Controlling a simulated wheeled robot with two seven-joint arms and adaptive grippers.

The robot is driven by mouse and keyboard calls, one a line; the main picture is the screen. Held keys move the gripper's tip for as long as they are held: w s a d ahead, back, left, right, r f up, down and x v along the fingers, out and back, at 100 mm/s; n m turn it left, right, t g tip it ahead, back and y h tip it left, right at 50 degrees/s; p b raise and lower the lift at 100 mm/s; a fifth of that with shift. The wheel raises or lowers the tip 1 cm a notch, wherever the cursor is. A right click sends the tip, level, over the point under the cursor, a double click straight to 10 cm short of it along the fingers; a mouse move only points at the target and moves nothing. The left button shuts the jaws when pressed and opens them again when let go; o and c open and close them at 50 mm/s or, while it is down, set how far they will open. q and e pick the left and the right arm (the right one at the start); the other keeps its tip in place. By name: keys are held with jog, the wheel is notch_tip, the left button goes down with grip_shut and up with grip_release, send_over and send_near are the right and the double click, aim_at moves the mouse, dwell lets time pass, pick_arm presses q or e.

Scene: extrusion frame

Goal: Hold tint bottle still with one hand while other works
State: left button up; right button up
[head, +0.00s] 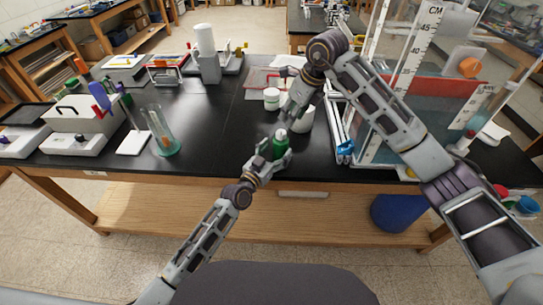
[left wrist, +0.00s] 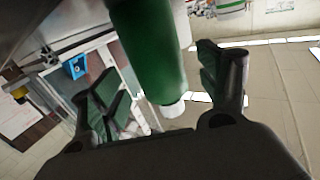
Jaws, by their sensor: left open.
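The green tint bottle (head: 280,143) stands near the front edge of the black bench in the head view. My left gripper (head: 276,157) is at the bottle, its fingers spread on either side. In the left wrist view the green bottle (left wrist: 150,55) with a pale end lies between the open fingers (left wrist: 165,95), with gaps visible on both sides. My right gripper (head: 288,116) points down just above and behind the bottle's top. Its fingers are too small and blended to judge, and I cannot tell whether it touches the bottle.
A white jar (head: 271,98) and a white round container (head: 305,117) stand close behind the bottle. A tall clear panel with a CM scale (head: 420,45) rises at the right. A glass cylinder (head: 162,132) stands left. Bare bench lies between cylinder and bottle.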

pick_arm(q)
jog(key=shift+x, duration=0.95)
jog(key=shift+c, duration=0.2)
